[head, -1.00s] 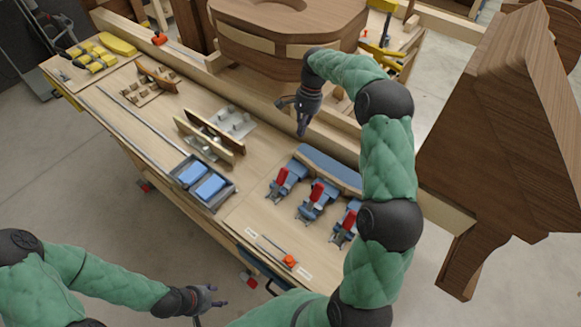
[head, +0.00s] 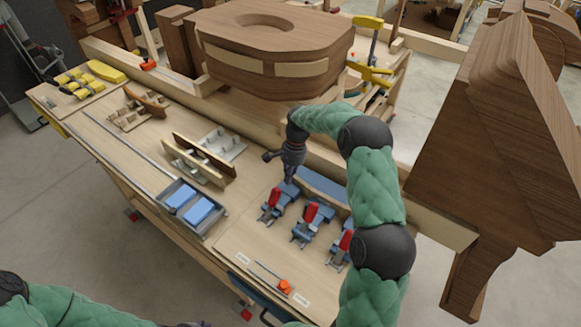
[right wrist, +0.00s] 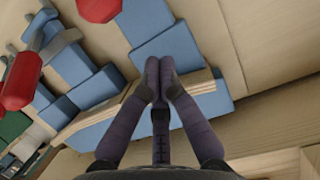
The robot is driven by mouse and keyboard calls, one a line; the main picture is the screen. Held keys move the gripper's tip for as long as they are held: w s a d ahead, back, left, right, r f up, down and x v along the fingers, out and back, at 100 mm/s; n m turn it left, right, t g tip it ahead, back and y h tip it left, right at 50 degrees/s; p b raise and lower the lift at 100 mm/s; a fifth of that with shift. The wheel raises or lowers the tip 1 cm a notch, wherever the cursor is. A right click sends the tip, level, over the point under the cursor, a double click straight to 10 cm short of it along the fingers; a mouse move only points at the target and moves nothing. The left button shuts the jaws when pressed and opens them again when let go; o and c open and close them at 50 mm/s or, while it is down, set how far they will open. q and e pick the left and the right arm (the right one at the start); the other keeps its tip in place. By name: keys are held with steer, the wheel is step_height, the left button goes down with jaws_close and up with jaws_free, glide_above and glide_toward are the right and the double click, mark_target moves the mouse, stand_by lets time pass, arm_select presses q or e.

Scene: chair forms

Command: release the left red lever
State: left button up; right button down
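The left red lever (head: 273,198) stands on a blue clamp at the left end of a row on the bench. A red lever at the top of the right wrist view (right wrist: 98,8) appears to be the same one, cut by the edge. My right gripper (head: 289,179) is just behind and above this clamp, pointing down. In the right wrist view its fingertips (right wrist: 160,68) meet over the clamp's blue base (right wrist: 165,45), with nothing seen between them. Contact with the base cannot be told. Only a sliver of my left gripper (head: 192,324) shows at the bottom edge.
The middle red lever (head: 311,213) and right red lever (head: 346,241) stand to the right. A blue-faced curved form (head: 322,185) lies behind the clamps. A grey tray with blue blocks (head: 190,207) and wooden pieces (head: 199,160) lie left. A tool with an orange part (head: 284,286) lies in front.

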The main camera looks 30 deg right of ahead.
mark_target(272, 202)
steer(key=shift+x, duration=0.9)
arm_select(q)
steer(key=shift+r+p, duration=0.3)
arm_select(e)
steer(key=shift+s+a+r, duration=0.35)
steer(key=shift+a+r, duration=0.25)
steer(key=shift+a, duration=0.15)
steer(key=shift+s+a+r, duration=0.3)
steer(key=shift+a+r, duration=0.25)
steer(key=shift+a, duration=0.2)
arm_select(q)
steer(key=shift+s, duration=0.1)
arm_select(e)
steer(key=shift+w+r, duration=0.1)
